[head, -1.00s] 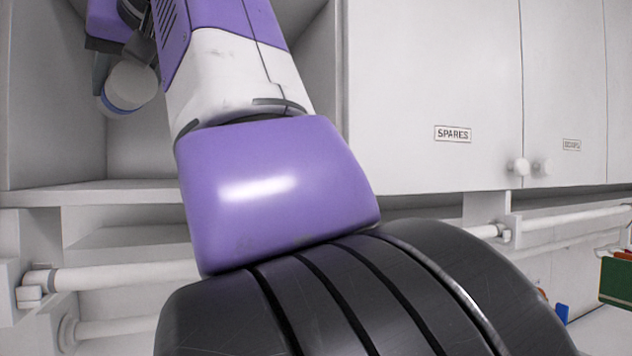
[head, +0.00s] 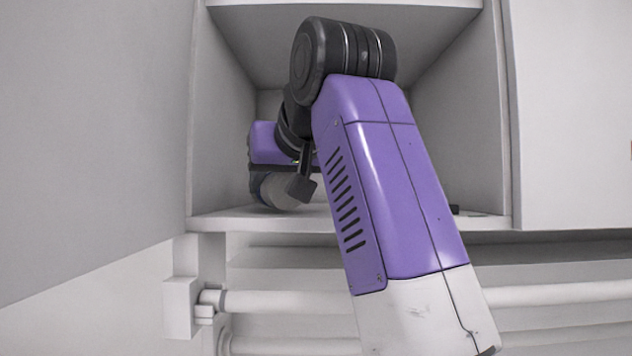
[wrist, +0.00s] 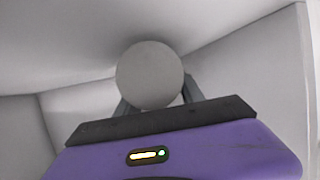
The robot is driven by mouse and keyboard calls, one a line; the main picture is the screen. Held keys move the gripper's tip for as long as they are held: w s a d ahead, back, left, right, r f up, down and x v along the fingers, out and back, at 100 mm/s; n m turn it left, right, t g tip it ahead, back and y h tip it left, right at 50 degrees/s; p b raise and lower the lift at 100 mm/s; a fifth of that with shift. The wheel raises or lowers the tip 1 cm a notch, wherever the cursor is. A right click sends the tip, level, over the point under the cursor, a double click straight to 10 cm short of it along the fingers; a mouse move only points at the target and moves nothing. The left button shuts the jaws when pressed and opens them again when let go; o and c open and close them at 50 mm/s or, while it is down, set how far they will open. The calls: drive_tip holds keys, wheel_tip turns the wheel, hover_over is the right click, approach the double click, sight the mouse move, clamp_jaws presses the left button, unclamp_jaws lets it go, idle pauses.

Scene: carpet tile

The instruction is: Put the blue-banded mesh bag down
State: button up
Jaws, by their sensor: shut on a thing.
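The blue-banded mesh bag (head: 282,191) shows in the head view as a pale rounded thing with a blue-grey edge, partly hidden by my gripper and wrist. In the wrist view the bag (wrist: 150,74) is a plain grey disc, and no mesh can be made out. My gripper (wrist: 157,98) is shut on it, with a finger at each side. The bag is inside the open cubby, low over the left part of the shelf floor (head: 400,220). I cannot tell whether it touches the shelf.
The cubby has side walls (head: 222,120) close to the left of my gripper, a right wall and a top. A small dark thing (head: 454,209) lies on the shelf at right. White rails (head: 270,301) run below. A closed cabinet door (head: 575,110) is at right.

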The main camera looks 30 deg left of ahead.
drive_tip(key=shift+f, duration=0.2)
drive_tip(key=shift+f, duration=0.15)
drive_tip(key=o, duration=1.4)
drive_tip(key=shift+c, duration=0.2)
drive_tip(key=b+v, duration=0.5)
drive_tip(key=v, duration=0.7)
drive_tip(key=shift+s+d, duration=0.1)
